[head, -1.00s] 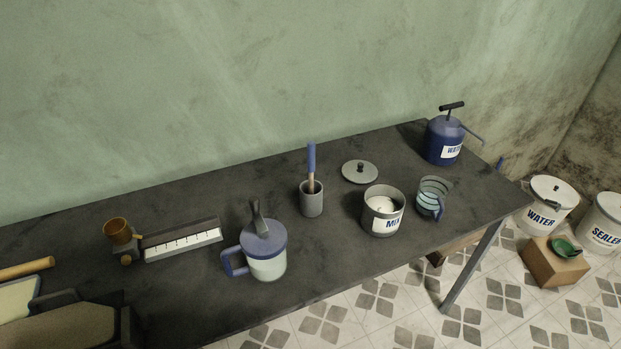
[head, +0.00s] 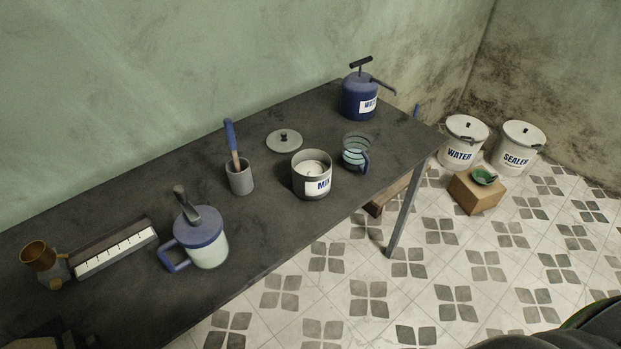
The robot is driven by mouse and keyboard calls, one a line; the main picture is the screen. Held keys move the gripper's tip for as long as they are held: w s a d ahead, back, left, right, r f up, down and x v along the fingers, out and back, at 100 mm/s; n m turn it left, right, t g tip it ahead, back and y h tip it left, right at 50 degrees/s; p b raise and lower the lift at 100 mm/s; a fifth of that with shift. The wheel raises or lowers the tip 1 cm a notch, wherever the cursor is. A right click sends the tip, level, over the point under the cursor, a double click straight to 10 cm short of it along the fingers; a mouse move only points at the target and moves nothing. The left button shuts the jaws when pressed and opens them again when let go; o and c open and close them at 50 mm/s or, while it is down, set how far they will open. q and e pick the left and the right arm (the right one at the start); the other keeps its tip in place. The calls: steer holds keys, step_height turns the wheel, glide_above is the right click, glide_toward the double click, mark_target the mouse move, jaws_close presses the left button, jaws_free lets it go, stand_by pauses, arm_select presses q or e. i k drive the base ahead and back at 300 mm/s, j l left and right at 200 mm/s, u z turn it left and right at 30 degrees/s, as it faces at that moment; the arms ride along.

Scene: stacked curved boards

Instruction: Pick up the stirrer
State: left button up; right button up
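A stick with a blue handle, likely the stirrer (head: 231,138), stands tilted in a grey cup (head: 241,180) near the middle of the dark table. Its lower end is hidden inside the cup. Neither of my grippers can be made out in the head view.
Right of the cup are a round lid (head: 284,141), a MIX pot (head: 312,178), a glass measuring cup (head: 355,153) and a blue water can (head: 360,98). A lidded jug (head: 204,240) stands in front of it.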

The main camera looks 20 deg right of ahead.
mark_target(230, 135)
steer(key=z, duration=0.4)
steer(key=k+j+z, duration=0.15)
steer(key=z, duration=0.25)
steer(key=k+j+z, duration=0.15)
steer(key=z, duration=0.2)
steer(key=k+j+z, duration=0.2)
steer(key=z, duration=0.2)
steer(key=k+j, duration=0.2)
